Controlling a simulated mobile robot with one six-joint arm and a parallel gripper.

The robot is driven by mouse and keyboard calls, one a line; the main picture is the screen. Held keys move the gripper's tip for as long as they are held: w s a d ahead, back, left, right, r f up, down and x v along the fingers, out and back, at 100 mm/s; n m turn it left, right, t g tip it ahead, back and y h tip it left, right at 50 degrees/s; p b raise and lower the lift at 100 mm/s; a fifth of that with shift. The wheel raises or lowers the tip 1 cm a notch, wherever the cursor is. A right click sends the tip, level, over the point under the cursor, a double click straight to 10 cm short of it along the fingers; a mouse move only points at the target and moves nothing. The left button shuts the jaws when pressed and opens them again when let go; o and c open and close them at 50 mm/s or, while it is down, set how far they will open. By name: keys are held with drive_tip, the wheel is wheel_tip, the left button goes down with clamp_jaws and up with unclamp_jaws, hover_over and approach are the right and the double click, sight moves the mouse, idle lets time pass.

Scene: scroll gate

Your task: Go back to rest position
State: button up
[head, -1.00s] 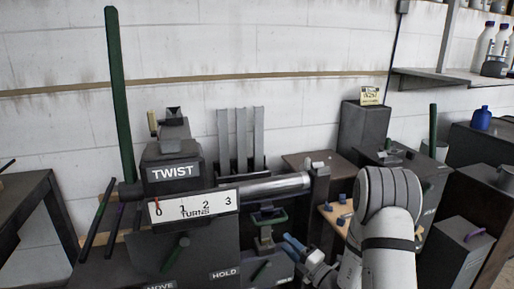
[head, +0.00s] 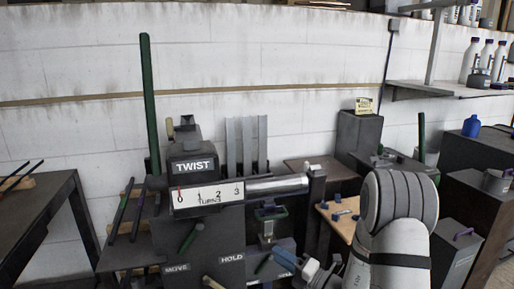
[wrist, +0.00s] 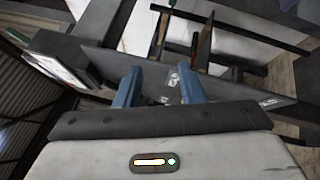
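My gripper (head: 296,262) is low in the head view, just right of the panel marked HOLD, with its blue fingers pointing left. In the wrist view my gripper (wrist: 158,88) shows two blue fingers spread apart with nothing between them. The twist machine (head: 193,165) stands at the left centre, with a scale (head: 208,197) marked 0 to 3 and a red pointer near 0. A horizontal metal cylinder (head: 277,185) runs right from it. The MOVE/HOLD panel (head: 207,248) is below, with a green handle (head: 188,238). Whether the fingers touch anything cannot be told.
A tall green bar (head: 149,100) rises at the left. A dark table (head: 45,220) stands farther left. A dark post (head: 316,210) and a wooden board (head: 342,218) are close to my arm. Dark cabinets and a blue bottle (head: 471,126) are at the right.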

drive_tip(key=s+a+r+n+g+h+p, duration=0.1)
drive_tip(key=s+a+r+n+g+p, duration=0.25)
drive_tip(key=s+r+n+g, duration=0.45)
drive_tip(key=s+a+r+n+g+h+p, duration=0.1)
drive_tip(key=s+a+r+n+g+p, duration=0.35)
drive_tip(key=s+n, duration=0.6)
drive_tip(key=s+d+r+n+t+h+p, duration=0.1)
drive_tip(key=s+d+r+n+h+p, duration=0.2)
drive_tip(key=d+r+n+h, duration=0.3)
drive_tip(key=s+d+r+n+t+h+p, duration=0.2)
drive_tip(key=s+d+r+n+h+p, duration=0.2)
drive_tip(key=d+n, duration=0.6)
wheel_tip(320, 180, up, 3)
drive_tip(key=n+h+p, duration=0.2)
drive_tip(key=n+h, duration=0.1)
drive_tip(key=n, duration=0.2)
drive_tip(key=shift+n, duration=0.35)
